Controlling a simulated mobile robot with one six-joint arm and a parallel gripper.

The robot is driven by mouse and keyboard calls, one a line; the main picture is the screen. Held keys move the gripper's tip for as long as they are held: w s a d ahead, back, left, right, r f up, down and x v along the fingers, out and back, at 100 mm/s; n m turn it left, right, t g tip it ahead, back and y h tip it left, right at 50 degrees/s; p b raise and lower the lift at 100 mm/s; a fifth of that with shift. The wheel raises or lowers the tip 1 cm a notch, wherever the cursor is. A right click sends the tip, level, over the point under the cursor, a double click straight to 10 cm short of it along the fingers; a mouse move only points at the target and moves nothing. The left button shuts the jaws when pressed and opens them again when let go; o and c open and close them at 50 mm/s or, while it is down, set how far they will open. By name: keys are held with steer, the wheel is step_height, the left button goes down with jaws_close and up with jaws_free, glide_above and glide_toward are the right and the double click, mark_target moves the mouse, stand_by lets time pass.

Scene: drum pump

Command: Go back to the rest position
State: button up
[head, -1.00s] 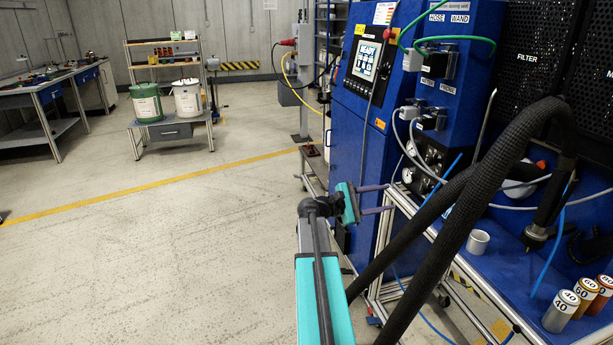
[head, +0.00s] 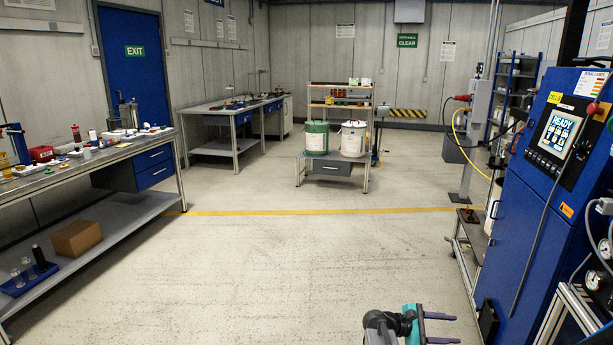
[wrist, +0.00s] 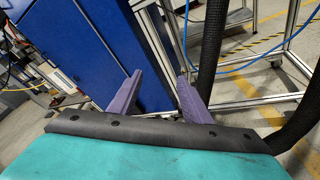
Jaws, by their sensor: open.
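My gripper (head: 440,328) shows at the bottom of the head view, to the right of the middle. Its two purple fingers point right, toward the blue machine, and are apart with nothing between them. In the wrist view the fingers (wrist: 155,95) are also spread and empty. A blue cabinet panel and metal frame lie beyond them. Most of my arm is below the edge of the head view.
The blue machine (head: 535,215) with a lit screen stands close on the right. A long workbench (head: 110,150) is on the left. A low stand (head: 332,172) carries a green and a white drum. Black hose (wrist: 212,50) runs beside the fingers. The middle floor is clear.

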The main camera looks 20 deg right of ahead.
steer(key=s+a+f+y+p, duration=0.1)
steer(key=s+a+f+y, duration=0.25)
steer(key=a+f, duration=0.85)
steer(key=s+a+f+y+p, duration=0.2)
steer(key=s+a+f+y, duration=0.15)
steer(key=a+f, duration=0.75)
steer(key=s+a+f+m+y, duration=0.2)
steer(key=s+a, duration=0.3)
steer(key=a, duration=0.3)
steer(key=s+a+f+m+g+y, duration=0.1)
steer(key=s+a+f+m+y, duration=0.1)
steer(key=s+a, duration=0.3)
steer(key=s+a+f+m+y, duration=0.2)
steer(key=s+a+m+y, duration=0.2)
steer(key=a, duration=0.8)
steer(key=shift+s+p, duration=0.35)
steer(key=shift+s, duration=0.65)
steer(key=shift+a, duration=0.1)
steer(key=c, duration=0.3)
